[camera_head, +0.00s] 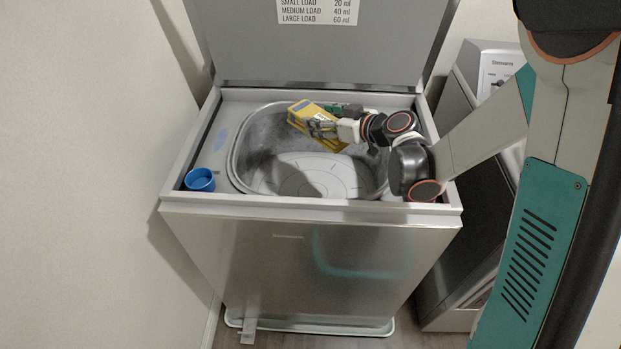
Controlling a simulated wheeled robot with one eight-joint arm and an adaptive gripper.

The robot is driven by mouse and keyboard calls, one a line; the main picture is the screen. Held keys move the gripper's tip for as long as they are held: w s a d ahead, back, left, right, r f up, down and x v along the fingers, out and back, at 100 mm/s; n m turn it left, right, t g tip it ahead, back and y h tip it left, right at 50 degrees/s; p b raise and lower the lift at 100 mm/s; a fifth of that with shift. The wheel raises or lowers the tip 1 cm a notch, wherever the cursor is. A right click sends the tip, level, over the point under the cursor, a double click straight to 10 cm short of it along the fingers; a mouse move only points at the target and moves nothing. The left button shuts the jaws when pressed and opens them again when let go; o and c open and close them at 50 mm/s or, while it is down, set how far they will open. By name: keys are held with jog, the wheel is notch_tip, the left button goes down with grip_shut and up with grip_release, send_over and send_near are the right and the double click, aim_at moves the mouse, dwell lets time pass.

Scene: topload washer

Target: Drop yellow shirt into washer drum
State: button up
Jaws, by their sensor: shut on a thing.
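The yellow shirt (299,113) shows as a stiff-looking yellow piece with a bluish-grey patch on it. My gripper (320,127) is shut on it and holds it over the back middle of the washer drum (262,150). The fingers and the wrist cover part of the shirt. The drum is an open grey tub, and its floor looks bare where I see it. My arm reaches in from the right and hides the drum's right side. I cannot tell how high above the drum floor the shirt is.
The washer lid (240,45) stands open at the back, with a load label (318,10) on it. A blue cup (200,180) sits at the front left corner of the washer top. A second machine (470,110) stands close at the right. A wall is at the left.

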jog(key=o, duration=1.5)
jog(key=shift+c, duration=0.2)
jog(key=shift+s, duration=0.1)
jog(key=v, duration=1.2)
jog(key=s+d+r+m+g+h, duration=0.1)
jog(key=s+d+m+h, duration=0.3)
jog(key=s, duration=0.7)
jog(key=s+d+r+m+g+h, duration=0.1)
jog(key=s+d+r+m+h, duration=0.2)
jog(key=s, duration=0.8)
jog(key=d+m+h, duration=0.2)
jog(key=d, duration=0.1)
jog(key=shift+d+h, duration=0.3)
jog(key=shift+d, duration=0.05)
